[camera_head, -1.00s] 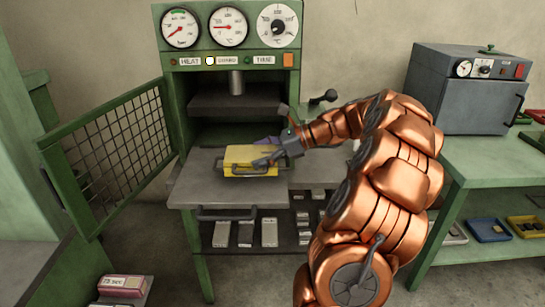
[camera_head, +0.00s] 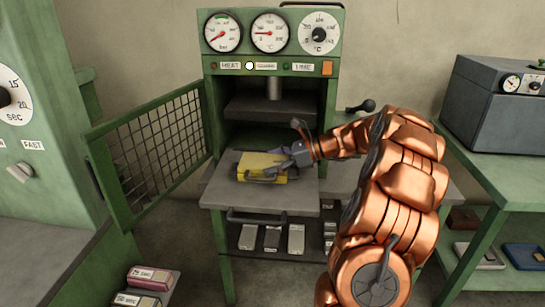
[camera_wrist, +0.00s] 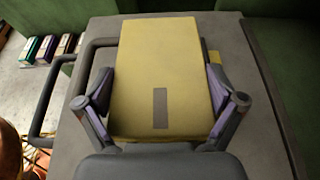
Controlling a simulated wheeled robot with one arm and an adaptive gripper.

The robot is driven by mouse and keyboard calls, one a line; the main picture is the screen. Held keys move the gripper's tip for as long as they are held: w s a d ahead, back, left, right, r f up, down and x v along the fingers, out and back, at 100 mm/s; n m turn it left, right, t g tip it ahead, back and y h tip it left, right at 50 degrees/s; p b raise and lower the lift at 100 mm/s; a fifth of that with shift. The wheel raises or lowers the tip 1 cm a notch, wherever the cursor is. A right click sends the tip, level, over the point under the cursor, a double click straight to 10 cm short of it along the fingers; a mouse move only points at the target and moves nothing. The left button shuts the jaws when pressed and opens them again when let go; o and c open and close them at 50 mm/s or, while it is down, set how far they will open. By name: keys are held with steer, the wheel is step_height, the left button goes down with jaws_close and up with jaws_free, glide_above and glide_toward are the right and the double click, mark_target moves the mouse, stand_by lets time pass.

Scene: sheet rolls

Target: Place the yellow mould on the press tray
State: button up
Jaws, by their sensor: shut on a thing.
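My gripper (camera_head: 290,160) reaches in from the right and is shut on the mould. In the wrist view the mould (camera_wrist: 158,75) fills the space between the two fingers of my gripper (camera_wrist: 160,100), one on each long side. The tray (camera_wrist: 100,27) shows around it. I cannot tell whether the mould's underside touches the tray.
The press's mesh guard door (camera_head: 160,145) stands open on the left. Gauges (camera_head: 270,33) sit above the press opening (camera_head: 270,130). Grey blocks (camera_head: 272,239) lie on a shelf below. A grey oven (camera_head: 500,105) stands on a green bench at right.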

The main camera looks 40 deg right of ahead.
steer(key=shift+f, duration=0.3)
steer(key=o, duration=1.5)
steer(key=shift+f, duration=0.15)
steer(key=shift+c, duration=0.2)
steer(key=v, duration=1.2)
steer(key=shift+a, duration=0.15)
